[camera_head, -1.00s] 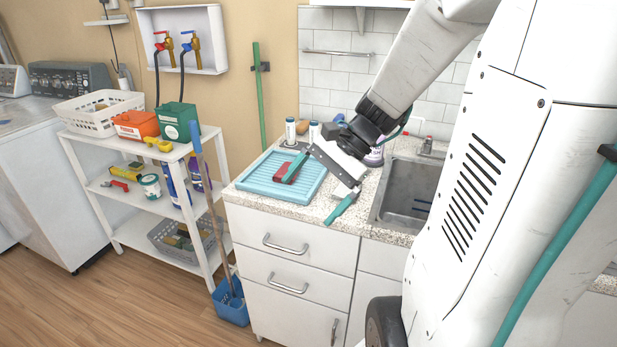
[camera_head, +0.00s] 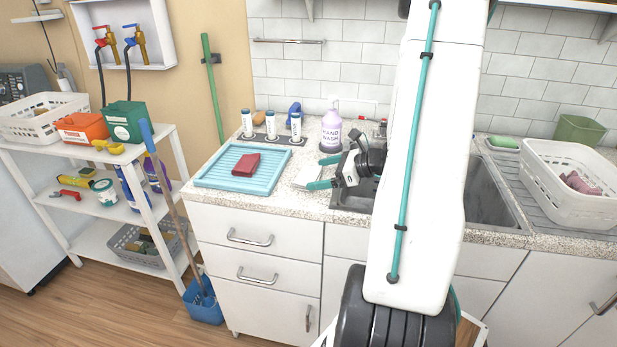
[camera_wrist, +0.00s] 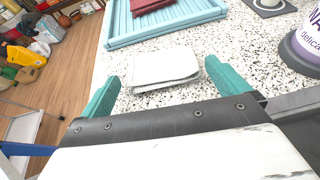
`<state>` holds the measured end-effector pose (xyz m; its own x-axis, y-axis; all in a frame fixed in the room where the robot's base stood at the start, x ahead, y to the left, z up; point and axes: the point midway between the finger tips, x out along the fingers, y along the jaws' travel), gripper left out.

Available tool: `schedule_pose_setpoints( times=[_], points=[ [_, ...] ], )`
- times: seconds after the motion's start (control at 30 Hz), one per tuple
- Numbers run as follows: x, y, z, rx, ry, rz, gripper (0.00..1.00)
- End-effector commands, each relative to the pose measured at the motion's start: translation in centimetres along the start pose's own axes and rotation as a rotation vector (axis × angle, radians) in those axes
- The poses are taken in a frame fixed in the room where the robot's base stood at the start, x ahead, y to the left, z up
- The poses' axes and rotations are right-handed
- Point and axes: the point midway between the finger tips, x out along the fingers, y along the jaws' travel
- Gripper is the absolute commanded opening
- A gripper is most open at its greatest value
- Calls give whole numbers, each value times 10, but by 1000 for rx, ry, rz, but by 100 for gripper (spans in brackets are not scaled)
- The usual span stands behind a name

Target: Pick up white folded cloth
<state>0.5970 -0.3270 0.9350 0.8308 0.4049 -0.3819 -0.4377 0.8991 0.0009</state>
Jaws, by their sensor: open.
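The white folded cloth (camera_wrist: 164,66) lies flat on the speckled countertop, in front of the blue ribbed tray. In the head view the cloth (camera_head: 308,176) shows just left of my gripper, partly hidden by it. My gripper (camera_head: 322,172) is open, with teal fingers. In the wrist view my gripper's fingers (camera_wrist: 160,88) stand wide apart, one to each side of the cloth's near edge. Nothing is held between them. I cannot tell the exact height of the fingertips above the counter.
A blue tray (camera_head: 206,180) with a red folded cloth (camera_head: 246,164) lies left. A hand wash bottle (camera_head: 331,128) stands behind my gripper.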

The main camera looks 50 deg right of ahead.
Motion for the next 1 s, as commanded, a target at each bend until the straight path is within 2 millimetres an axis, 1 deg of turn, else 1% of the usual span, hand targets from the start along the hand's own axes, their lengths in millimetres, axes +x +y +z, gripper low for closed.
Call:
schedule_pose_setpoints(
  times=[0.03,0.1,0.2,0.47,0.5,0.57,0.6,0.87,1.0],
  points=[
    [10,0,-2,1,0,4,100],
    [19,0,-1,0,1,3,100],
    [27,0,-1,-1,1,2,100],
    [29,0,-1,-1,1,0,100],
    [29,0,-1,-1,1,0,89],
    [29,0,-1,-1,1,0,72],
    [29,0,-1,-1,1,1,69],
    [28,0,-1,-1,1,1,69],
    [27,0,4,-3,1,0,69]
  ],
)
